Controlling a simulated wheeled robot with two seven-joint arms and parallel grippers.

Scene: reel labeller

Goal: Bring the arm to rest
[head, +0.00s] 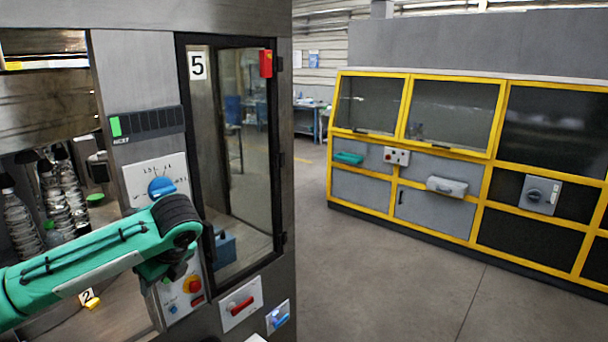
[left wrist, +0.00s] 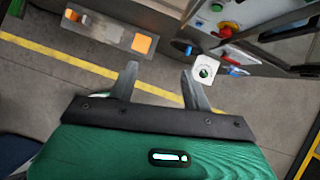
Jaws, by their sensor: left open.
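My left arm reaches in from the left in the head view, in front of the machine's control panel (head: 150,178). Its gripper is mostly hidden behind the dark wrist joint and the green link. In the left wrist view my left gripper (left wrist: 161,82) is open, with its two grey fingers apart and nothing between them. The fingers point toward the floor and the machine front, clear of the controls. My right gripper is in neither view.
The panel carries a blue rotary knob (head: 161,187) and a red button (head: 192,285) close to my left wrist. A glass door (head: 238,160) marked 5 stands to the right. Bottles (head: 70,190) stand behind my arm. Yellow-framed cabinets (head: 470,150) stand across open floor (head: 380,270).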

